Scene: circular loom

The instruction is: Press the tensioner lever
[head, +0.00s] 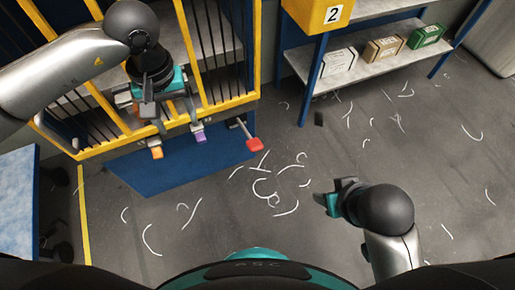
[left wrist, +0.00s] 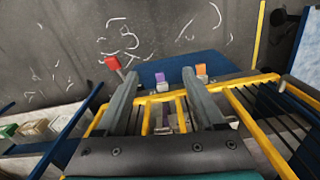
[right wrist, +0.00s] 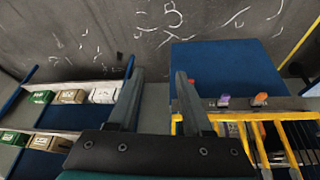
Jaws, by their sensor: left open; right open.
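Three levers with coloured ends stick out from the yellow-framed loom's front: an orange one (head: 155,148), a purple one (head: 198,134) and a red one (head: 254,144) on a longer rod at the right. I cannot tell which is the tensioner lever. My left gripper (head: 165,112) is open above the orange and purple levers. In the left wrist view the purple end (left wrist: 162,82) shows between its fingers, with red (left wrist: 112,62) to the left and orange (left wrist: 201,70) to the right. My right gripper (head: 327,200) is open over the floor, away from the loom.
A blue mat or panel (head: 175,172) lies below the levers. A shelf (head: 370,66) with several boxes and a yellow bin (head: 322,14) stands at the back. White thread scraps (head: 265,188) litter the floor. A blue table (head: 18,205) stands at the left.

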